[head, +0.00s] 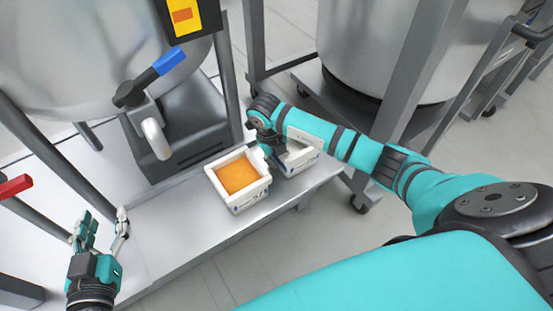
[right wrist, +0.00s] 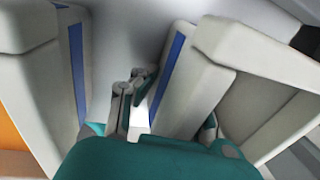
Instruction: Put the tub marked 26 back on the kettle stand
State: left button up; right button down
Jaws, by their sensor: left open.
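A white tub with orange filling (head: 222,189) stands on the grey kettle stand (head: 166,236); dark marks on its front are too small to read. A second white tub (head: 300,168) is close beside it to the right, partly hidden by my right arm; its number is not readable. My right gripper (head: 279,150) is at this second tub. In the right wrist view its fingers (right wrist: 178,108) lie on either side of one wall of that tub (right wrist: 190,78); whether they press on it is unclear. My left gripper (head: 103,226) is open and empty at the stand's left end.
A large steel kettle (head: 75,50) with a blue-handled valve (head: 150,76) stands behind the bench surface. A second kettle (head: 385,45) on a wheeled frame is at the right. A red handle (head: 14,187) is at the left edge. The stand's middle front is clear.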

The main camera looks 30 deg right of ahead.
jog(key=c, duration=2)
grip_release()
jog(key=shift+f, duration=0.1)
jog(key=o, duration=0.5)
